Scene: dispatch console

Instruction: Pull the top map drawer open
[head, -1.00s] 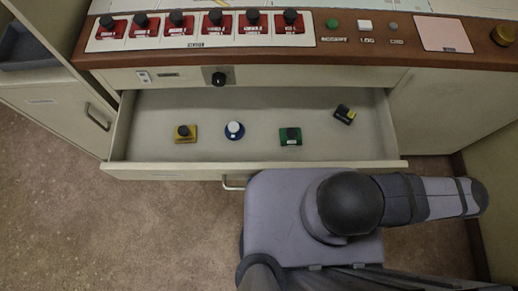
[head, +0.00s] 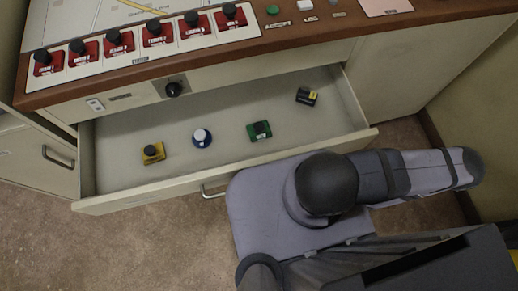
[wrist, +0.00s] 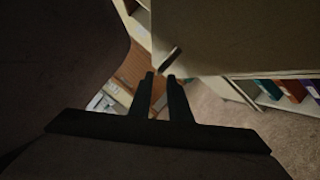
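The top map drawer (head: 220,180) is pulled well out from under the console in the head view, with its inside showing. Its metal handle (head: 213,191) is on the drawer front, partly covered by my arm. In the wrist view my gripper (wrist: 160,76) has two dark fingers with a gap between them and nothing visible in it. A short dark bar (wrist: 171,58) lies just beyond the fingertips beside a pale panel; I cannot tell if it is the handle. The head view does not show my fingers.
Red switches (head: 157,33) line the console above. A side cabinet (head: 35,155) stands left. Carpet (head: 130,250) is clear in front.

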